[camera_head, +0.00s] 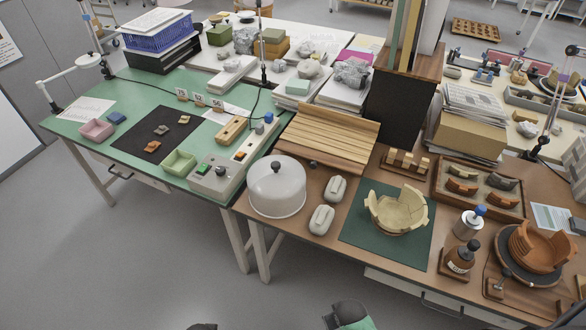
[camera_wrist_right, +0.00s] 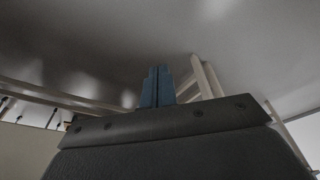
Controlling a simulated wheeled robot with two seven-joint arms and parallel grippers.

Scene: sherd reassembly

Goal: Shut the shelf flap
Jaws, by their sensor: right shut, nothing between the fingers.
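I cannot pick out a shelf flap for certain. A slatted light-wood panel (camera_head: 330,132) lies sloping at the back of the brown table. Right of it stands a tall dark-sided unit (camera_head: 402,108) with a wooden top carrying upright boards. Whether either has a flap, open or shut, I cannot tell. My right gripper (camera_wrist_right: 156,86) shows in the right wrist view with its blue fingers together and nothing between them; no flap shows near it. My left gripper is not in view. Only dark and green pieces of my arms show at the bottom of the head view.
The brown table carries a clear dome (camera_head: 277,187), a pale broken bowl (camera_head: 397,209) on a green mat (camera_head: 362,240), a brown bottle (camera_head: 459,259) and a sherd tray (camera_head: 478,190). A green table (camera_head: 150,92) adjoins at left. The floor in front is clear.

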